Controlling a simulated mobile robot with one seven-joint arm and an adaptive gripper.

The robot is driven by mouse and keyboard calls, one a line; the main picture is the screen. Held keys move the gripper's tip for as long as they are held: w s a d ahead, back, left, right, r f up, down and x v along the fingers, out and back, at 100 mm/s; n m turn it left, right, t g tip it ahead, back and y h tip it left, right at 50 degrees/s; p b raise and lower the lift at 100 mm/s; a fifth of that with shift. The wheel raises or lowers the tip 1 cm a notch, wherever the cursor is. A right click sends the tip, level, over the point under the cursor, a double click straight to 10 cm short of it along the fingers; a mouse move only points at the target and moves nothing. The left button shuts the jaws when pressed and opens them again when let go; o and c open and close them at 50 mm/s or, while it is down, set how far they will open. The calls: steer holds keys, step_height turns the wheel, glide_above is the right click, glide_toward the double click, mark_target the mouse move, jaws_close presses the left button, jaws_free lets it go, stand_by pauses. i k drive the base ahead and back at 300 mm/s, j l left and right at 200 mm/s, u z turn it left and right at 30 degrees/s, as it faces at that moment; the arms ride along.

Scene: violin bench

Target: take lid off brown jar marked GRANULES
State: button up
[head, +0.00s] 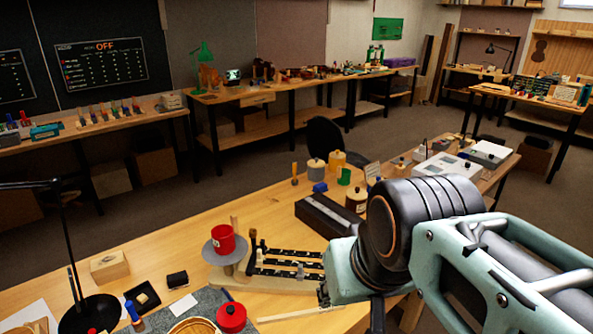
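A small dark brown jar (356,201) stands on the wooden bench, right of centre, just beyond my arm. Any marking on the jar is too small to read. My arm fills the lower right of the head view and comes close in front of the jar in the picture. My gripper's fingers do not show.
Near the brown jar stand a grey jar (316,172), a yellow jar (337,161), a green cup (344,176) and a long black box (327,214). A red pot (223,240) stands on a grey disc at left. Bare bench (165,235) lies at left.

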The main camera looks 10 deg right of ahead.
mark_target(357, 193)
steer(key=i+l+u, duration=0.1)
steer(key=l, duration=0.3)
steer(key=i+l+u, duration=0.15)
steer(key=i+l, duration=0.15)
steer(key=i+l+u, duration=0.1)
steer(key=l, duration=0.4)
steer(key=i+l+u, duration=0.15)
steer(key=l, duration=0.3)
steer(key=i+l+u, duration=0.1)
steer(key=l, duration=0.35)
steer(key=i+l+u, duration=0.1)
steer(key=i+l, duration=0.15)
steer(key=l, duration=0.2)
steer(key=i+l+u, duration=0.15)
steer(key=l, duration=0.3)
steer(key=k+l, duration=0.15)
steer(key=l, duration=0.15)
steer(key=k+l, duration=0.1)
steer(key=l, duration=0.2)
steer(key=k+l, duration=0.15)
steer(key=l, duration=0.15)
steer(key=i+j+u, duration=0.15)
steer(key=i+j, duration=0.15)
steer(key=i, duration=0.15)
